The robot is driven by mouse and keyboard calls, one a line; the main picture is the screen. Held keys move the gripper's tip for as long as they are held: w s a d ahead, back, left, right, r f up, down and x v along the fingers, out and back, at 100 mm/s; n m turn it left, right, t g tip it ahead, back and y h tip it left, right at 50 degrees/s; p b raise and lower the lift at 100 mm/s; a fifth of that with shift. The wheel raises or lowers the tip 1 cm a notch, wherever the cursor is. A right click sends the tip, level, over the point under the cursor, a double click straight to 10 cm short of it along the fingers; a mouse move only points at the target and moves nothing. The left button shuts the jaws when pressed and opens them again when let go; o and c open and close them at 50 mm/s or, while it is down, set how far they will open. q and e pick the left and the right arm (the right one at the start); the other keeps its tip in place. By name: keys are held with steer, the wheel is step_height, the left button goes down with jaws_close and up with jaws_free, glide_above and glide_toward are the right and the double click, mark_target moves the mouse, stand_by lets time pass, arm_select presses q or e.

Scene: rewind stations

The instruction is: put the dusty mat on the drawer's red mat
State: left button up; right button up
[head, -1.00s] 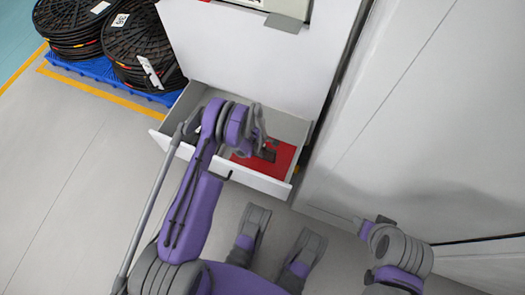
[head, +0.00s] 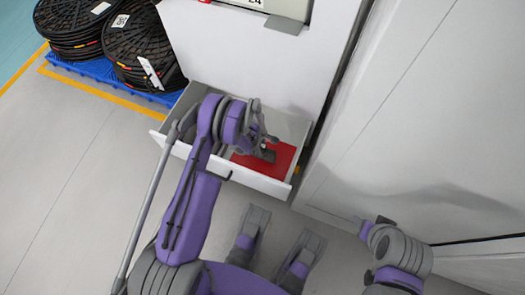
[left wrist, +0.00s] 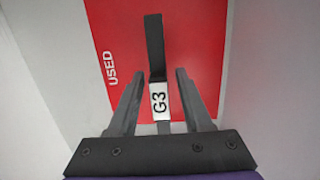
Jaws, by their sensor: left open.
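The red mat (head: 283,160) lies in the open drawer (head: 243,178). In the left wrist view the red mat (left wrist: 205,35) bears the word USED. A dark piece (head: 266,154) lies over it. In the left wrist view this dark strip (left wrist: 154,45) has a white label reading G3; I cannot tell whether it is the dusty mat. My left gripper (head: 270,141) is over the drawer. In the left wrist view its fingers (left wrist: 160,73) are apart, one on each side of the strip. My right gripper (head: 366,229) is low at the right, its jaws unclear.
The white cabinet front (head: 245,60) rises behind the drawer, and a white wall panel (head: 420,110) stands to the right. Black cable reels (head: 140,60) sit on a blue pallet (head: 95,68) at the upper left. The grey floor (head: 70,170) at the left is clear.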

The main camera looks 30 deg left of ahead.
arm_select(q)
steer(key=r, duration=0.3)
steer(key=a+r+p, duration=0.1)
steer(key=r, duration=0.2)
steer(key=r+p, duration=0.1)
steer(key=r, duration=0.2)
steer(key=shift+a, duration=0.2)
steer(key=s+d+r+m+t, duration=0.1)
steer(key=s+r+m, duration=0.15)
steer(key=r, duration=0.55)
steer(key=s+d+r+m+y, duration=0.1)
steer(key=s+d+r+m, duration=0.15)
steer(key=r, duration=0.55)
steer(key=s+d+r+m+t, duration=0.1)
steer(key=r+m, duration=0.3)
steer(key=r, duration=0.4)
steer(key=s+d+r+m+t, duration=0.1)
steer(key=s+r+m, duration=0.2)
steer(key=s, duration=0.5)
steer(key=s+r+m+t, duration=0.1)
steer(key=s+r+m, duration=0.3)
steer(key=s, duration=0.5)
steer(key=m, duration=0.2)
steer(key=shift+d+r+m+y, duration=0.15)
steer(key=shift+d+m+y, duration=0.15)
steer(key=shift+d+y, duration=0.1)
steer(key=shift+s+a, duration=0.1)
